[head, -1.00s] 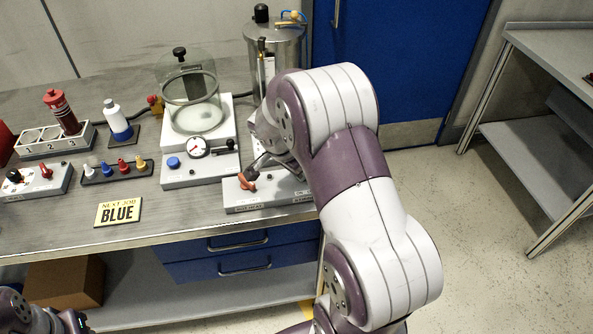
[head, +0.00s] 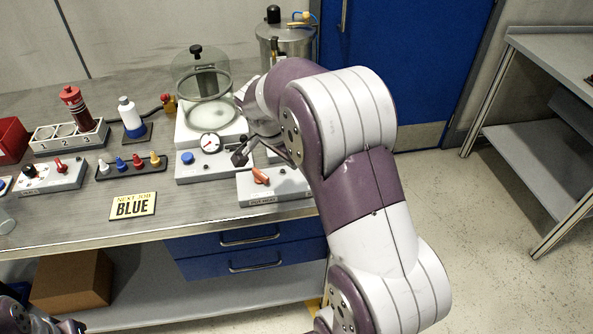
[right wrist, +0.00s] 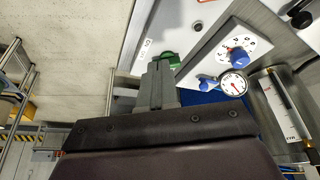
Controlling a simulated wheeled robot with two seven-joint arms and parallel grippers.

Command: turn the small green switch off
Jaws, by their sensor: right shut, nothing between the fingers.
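The small green switch (right wrist: 170,60) sits on a white panel in the right wrist view, just beyond my fingertips and partly hidden by them. I cannot tell whether they touch it, or which way it is set. My right gripper (right wrist: 158,70) is shut and empty.
A steel tank (head: 287,42) stands at the back. A "NEXT JOB BLUE" sign (head: 133,206) lies left of them.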

